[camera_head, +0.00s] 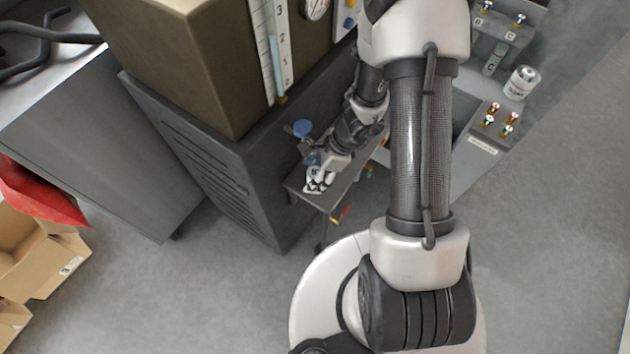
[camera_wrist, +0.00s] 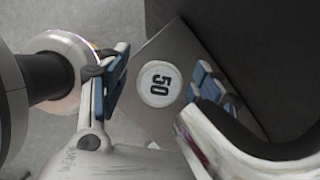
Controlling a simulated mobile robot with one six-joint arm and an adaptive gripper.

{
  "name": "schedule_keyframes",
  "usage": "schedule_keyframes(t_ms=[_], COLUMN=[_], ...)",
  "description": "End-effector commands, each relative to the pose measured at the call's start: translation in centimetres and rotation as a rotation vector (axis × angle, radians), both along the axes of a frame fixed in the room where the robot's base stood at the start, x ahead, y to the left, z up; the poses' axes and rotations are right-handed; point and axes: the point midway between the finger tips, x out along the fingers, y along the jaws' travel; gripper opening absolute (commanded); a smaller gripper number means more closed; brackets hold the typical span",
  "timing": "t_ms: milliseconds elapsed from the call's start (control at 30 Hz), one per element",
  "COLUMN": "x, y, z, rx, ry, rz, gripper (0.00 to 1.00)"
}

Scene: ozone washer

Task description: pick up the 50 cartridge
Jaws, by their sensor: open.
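The 50 cartridge (camera_wrist: 160,84) shows in the wrist view as a round white top with a black "50", seen from above over a grey shelf surface (camera_wrist: 150,118). My gripper (camera_wrist: 161,78) is open, with a blue-padded finger on each side of the cartridge's top in the picture. I cannot tell how far above it the fingers are, and I see no contact. In the head view my gripper (camera_head: 319,180) is low over the small grey side shelf (camera_head: 334,193).
The shelf adjoins a dark vented cabinet (camera_head: 215,165) carrying a large brown box (camera_head: 190,60). A blue round part (camera_head: 302,128) is close to my wrist. A grey bench (camera_head: 485,150) with fittings and a white jar (camera_head: 521,83) stands right. Cardboard boxes (camera_head: 45,255) lie left.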

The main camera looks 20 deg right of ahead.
Motion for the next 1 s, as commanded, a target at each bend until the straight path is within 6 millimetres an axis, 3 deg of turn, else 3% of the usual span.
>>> schedule_keyframes(t_ms=[167,900,1000], x=[0.02,0.00,0.01], y=[0.00,-0.01,-0.01], z=[0.10,0.10,0.12], rx=[0.000,0.000,0.001], ry=[0.000,0.000,-0.001], rz=[0.001,0.001,0.001], gripper=[0.59,0.10,0.09])
